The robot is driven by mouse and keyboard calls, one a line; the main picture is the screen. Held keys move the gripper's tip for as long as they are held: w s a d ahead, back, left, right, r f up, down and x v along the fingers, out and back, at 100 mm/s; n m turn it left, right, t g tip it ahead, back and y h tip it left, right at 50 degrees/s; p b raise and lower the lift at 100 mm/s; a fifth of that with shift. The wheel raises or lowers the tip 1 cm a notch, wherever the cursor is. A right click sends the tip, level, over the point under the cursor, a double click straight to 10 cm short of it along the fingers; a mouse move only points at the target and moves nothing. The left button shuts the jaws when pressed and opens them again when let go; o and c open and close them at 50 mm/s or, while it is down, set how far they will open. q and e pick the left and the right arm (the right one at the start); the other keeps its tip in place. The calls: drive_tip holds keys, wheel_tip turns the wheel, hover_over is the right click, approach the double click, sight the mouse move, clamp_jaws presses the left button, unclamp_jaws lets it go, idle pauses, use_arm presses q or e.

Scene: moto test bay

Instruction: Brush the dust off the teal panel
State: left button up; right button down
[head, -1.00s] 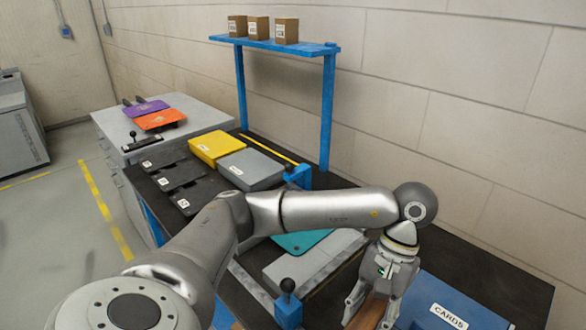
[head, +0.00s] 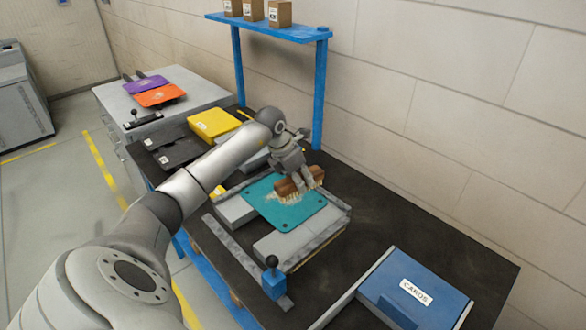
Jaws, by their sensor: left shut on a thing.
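The teal panel (head: 277,212) lies flat on grey blocks in a fixture on the dark bench. Pale dust (head: 268,199) shows on its upper middle part, beside the brush. My left gripper (head: 298,183) is shut on a brown brush (head: 290,187) with pale bristles. The brush is at the panel's far right part, bristles down; I cannot tell whether they touch the panel. My right gripper is not in view.
A blue box labelled CARDS (head: 414,288) sits at the bench's front right. A blue clamp with a black knob (head: 273,278) stands near the front edge. A blue shelf (head: 268,27) with boxes rises behind.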

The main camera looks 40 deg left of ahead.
use_arm(q)
drive_tip(key=shift+a+r+n+y, duration=0.1)
drive_tip(key=shift+a+n+y, duration=0.2)
drive_tip(key=shift+a+n, duration=0.7)
drive_tip(key=f+b, duration=0.2)
drive_tip(key=f, duration=0.2)
drive_tip(key=f+b, duration=0.3)
drive_tip(key=shift+a+f, duration=0.2)
drive_tip(key=shift+f, duration=0.2)
drive_tip(key=shift+f+b, duration=0.45)
drive_tip(key=shift+f+b, duration=0.5)
drive_tip(key=shift+f, duration=0.15)
drive_tip(key=shift+a, duration=0.1)
